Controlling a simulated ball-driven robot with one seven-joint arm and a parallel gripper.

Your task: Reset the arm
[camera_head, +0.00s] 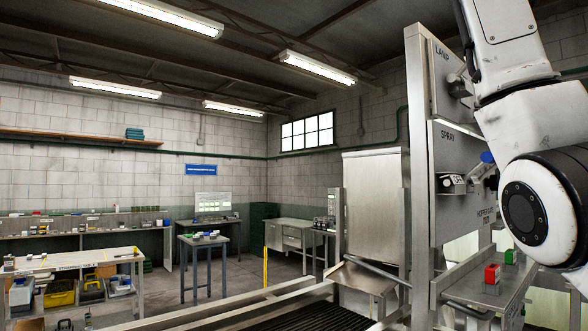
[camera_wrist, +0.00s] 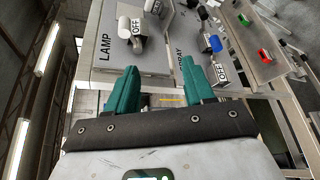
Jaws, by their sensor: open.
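My gripper (camera_wrist: 160,92) shows in the wrist view with its two teal fingers apart and nothing between them. It is in front of the grey panel (camera_wrist: 112,50) marked LAMP and SPRAY, which lies beyond the fingers. In the head view my white arm reaches down along the right side, and the gripper itself is out of the picture. The panel (camera_head: 443,100) stands upright just left of the arm. I cannot tell how far the fingers are from the panel.
Red (camera_head: 492,273) and green (camera_head: 510,256) push buttons sit on a metal ledge below the arm. A blue-ended lever (camera_head: 487,158) projects from the panel. A roller conveyor (camera_head: 290,316) runs at front. A small table (camera_head: 203,240) and open floor lie beyond.

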